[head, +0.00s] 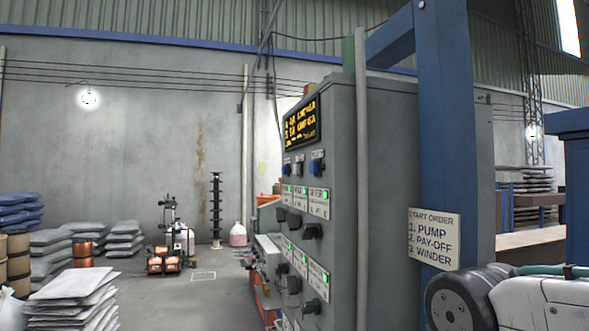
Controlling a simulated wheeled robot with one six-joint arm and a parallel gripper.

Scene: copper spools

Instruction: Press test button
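A grey control cabinet (340,150) stands at the centre, its front panel seen at a steep angle. The panel carries a lit display (302,124) with amber text, too small to read surely. Below it are blue-marked controls (317,162), label plates with green lights (315,200) and black knobs (312,231). I cannot tell which control is the test button. Part of my arm shows at the bottom right, to the right of the cabinet and blue post. My gripper is out of view.
A blue post (445,120) bears a sign (434,239) reading start order: pump, pay-off, winder. Stacked grey sacks (75,295) and copper spools (83,252) stand at the left. A wheeled machine (166,255) stands further back. Floor (200,305) left of the cabinet is open.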

